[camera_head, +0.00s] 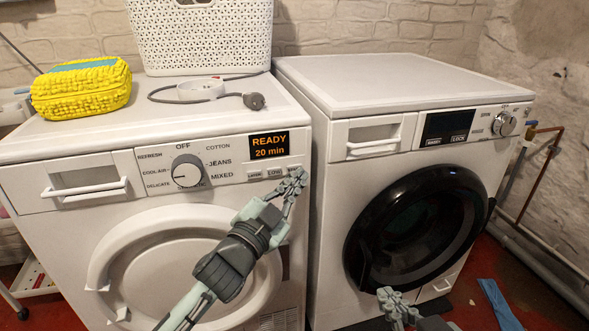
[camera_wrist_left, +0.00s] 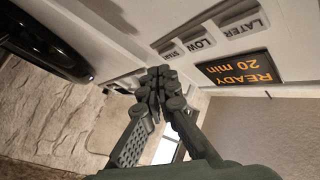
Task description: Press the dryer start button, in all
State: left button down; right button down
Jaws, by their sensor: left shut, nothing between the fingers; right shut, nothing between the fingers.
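The dryer (camera_head: 120,220) is the left white machine, with a round dial (camera_head: 187,171) and a display (camera_head: 269,145) reading READY 20 min. Below the display is a row of buttons marked LATER, LOW and START; the START button (camera_wrist_left: 172,50) shows in the left wrist view and is partly covered in the head view. My left gripper (camera_head: 294,181) is shut and empty, its tips close to START. In the left wrist view the fingertips (camera_wrist_left: 157,74) are beside that button; I cannot tell whether they touch it. My right gripper (camera_head: 388,294) is shut and empty, low in front of the washer.
The washer (camera_head: 330,200) with a black round door (camera_head: 415,228) stands to the right. A blue cloth (camera_head: 497,303) lies on the red floor.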

dwell(0.5)
pick_arm(q)
jog(key=shift+w+a, duration=0.15)
jog(key=shift+w, duration=0.25)
